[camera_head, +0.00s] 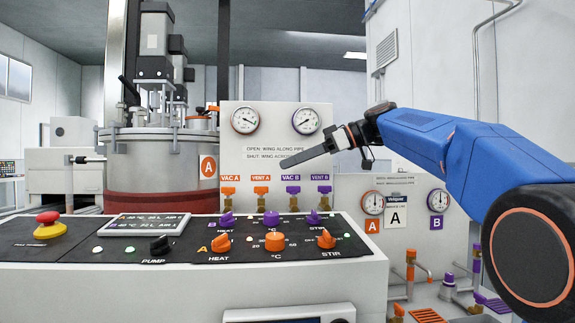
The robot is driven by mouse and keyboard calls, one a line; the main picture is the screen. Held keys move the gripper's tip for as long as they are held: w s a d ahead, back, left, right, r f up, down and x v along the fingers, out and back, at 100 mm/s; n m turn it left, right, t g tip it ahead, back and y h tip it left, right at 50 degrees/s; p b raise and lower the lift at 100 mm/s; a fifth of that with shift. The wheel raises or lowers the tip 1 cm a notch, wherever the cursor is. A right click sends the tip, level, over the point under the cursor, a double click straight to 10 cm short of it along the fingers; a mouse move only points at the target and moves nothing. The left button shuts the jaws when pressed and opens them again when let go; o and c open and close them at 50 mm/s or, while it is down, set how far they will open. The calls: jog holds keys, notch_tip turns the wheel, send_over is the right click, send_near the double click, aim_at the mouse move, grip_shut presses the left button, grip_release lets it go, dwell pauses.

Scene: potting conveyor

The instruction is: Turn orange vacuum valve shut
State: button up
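The orange vacuum valve (229,190) sits under the "VAC A" label on the white valve panel (275,132), leftmost in a row of valves. Its wing is orange above a brass-coloured body; it is too small to tell whether the wing lies along or across the pipe. My gripper (273,158) points left in front of the panel, above and to the right of this valve and apart from it in the picture. Its fingers show edge-on as one long grey bar, so their opening is hidden. Nothing is visibly held.
An orange vent A valve (261,190) and purple vacuum B (293,190) and vent B (324,190) valves stand close by. Two gauges (245,121) are above. A control console (180,280) with knobs and a red stop button (47,217) fills the front. A vessel (158,165) stands left.

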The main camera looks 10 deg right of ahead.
jog(key=c, duration=0.5)
jog(key=shift+s+a+f, duration=0.15)
jog(key=shift+a, duration=0.25)
grip_shut()
jog(key=m+t+h, duration=0.1)
jog(key=t+h, duration=0.2)
jog(key=h, duration=0.7)
send_near(228, 191)
jog(key=s+r, duration=0.2)
jog(key=s, duration=0.5)
jog(key=x, duration=0.9)
jog(key=shift+w+f, duration=0.1)
jog(key=shift+w+d+f, duration=0.1)
jog(key=shift+w+d, duration=0.1)
jog(key=shift+w, duration=0.85)
jog(key=shift+w+d+f, duration=0.15)
jog(key=shift+w+d, duration=0.1)
jog(key=shift+w, duration=0.8)
